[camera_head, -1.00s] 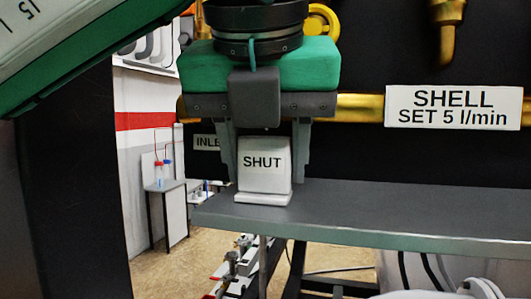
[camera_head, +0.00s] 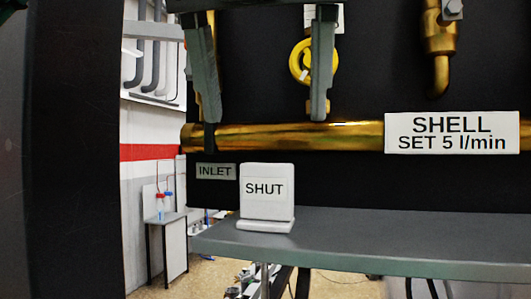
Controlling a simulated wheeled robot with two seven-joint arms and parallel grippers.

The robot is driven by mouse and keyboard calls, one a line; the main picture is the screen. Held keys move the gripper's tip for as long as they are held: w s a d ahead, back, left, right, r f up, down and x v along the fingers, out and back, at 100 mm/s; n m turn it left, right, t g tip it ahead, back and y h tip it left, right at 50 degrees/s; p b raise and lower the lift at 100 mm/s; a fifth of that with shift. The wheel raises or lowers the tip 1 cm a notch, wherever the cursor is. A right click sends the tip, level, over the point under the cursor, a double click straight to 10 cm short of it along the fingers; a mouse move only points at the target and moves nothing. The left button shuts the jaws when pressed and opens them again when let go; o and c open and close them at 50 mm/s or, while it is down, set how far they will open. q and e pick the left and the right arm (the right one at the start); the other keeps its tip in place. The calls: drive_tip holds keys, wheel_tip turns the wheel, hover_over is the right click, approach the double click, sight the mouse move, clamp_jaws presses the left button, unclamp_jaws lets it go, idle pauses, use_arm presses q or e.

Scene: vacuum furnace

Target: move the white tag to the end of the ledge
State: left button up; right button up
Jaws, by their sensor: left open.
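The white tag (camera_head: 267,204) with the word SHUT stands upright on its foot near the left end of the grey ledge (camera_head: 400,240). Nothing touches it from above. My left gripper (camera_head: 265,132) is open and empty above the tag, with its two fingers pointing down in front of the brass pipe. Only its fingers and part of its lower body show at the top of the view. My right gripper is not in view.
A brass pipe (camera_head: 270,136) runs along the dark panel behind the ledge. An INLET label (camera_head: 215,171) is behind the tag, and a SHELL sign (camera_head: 452,132) hangs at the right. A yellow ring-shaped handle (camera_head: 300,62) is higher up. The ledge is clear right of the tag.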

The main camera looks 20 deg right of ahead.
use_arm(q)
drive_tip(key=shift+v, duration=1.45)
